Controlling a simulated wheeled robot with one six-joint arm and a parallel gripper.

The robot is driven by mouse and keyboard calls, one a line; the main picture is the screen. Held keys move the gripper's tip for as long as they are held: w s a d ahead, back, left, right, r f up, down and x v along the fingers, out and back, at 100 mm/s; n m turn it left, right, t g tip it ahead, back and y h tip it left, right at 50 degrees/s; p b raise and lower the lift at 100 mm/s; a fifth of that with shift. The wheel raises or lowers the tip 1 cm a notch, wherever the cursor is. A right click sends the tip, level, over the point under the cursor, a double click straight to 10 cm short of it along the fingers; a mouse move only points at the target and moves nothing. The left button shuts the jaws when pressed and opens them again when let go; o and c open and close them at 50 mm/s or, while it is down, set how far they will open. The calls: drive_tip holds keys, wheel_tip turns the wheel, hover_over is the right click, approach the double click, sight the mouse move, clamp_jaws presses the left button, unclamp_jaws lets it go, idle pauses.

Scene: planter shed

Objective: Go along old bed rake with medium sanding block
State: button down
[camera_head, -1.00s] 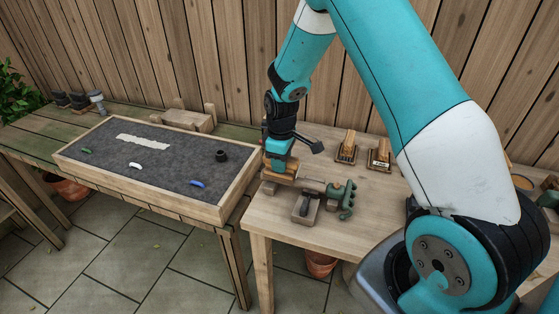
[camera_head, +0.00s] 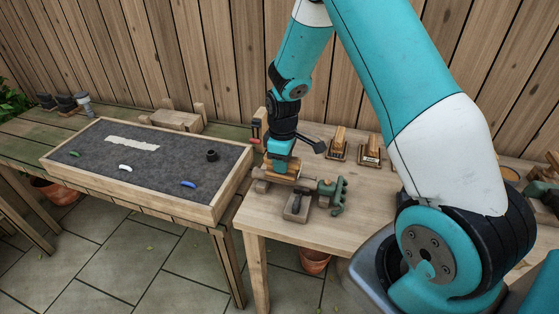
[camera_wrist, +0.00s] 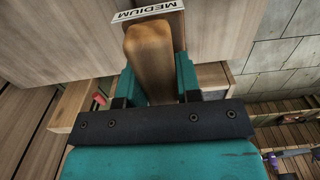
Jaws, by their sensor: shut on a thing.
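My gripper (camera_head: 281,166) is shut on the medium sanding block (camera_wrist: 150,58). The wrist view shows the block's rounded wooden handle between two teal fingers (camera_wrist: 156,82), and a white label reading MEDIUM at its far edge. In the head view the block is low over the near table, mostly hidden by the gripper.
Two more wooden-handled blocks (camera_head: 338,145) (camera_head: 371,151) stand behind on the table. A dark-filled planter tray (camera_head: 208,215) stands left. The table's front is clear.

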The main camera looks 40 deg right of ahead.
idle(0.4)
wheel_tip(320, 180, up, 7)
drive_tip(key=p, duration=0.5)
drive_tip(key=shift+r+p, duration=0.1)
drive_tip(key=shift+p, duration=0.25)
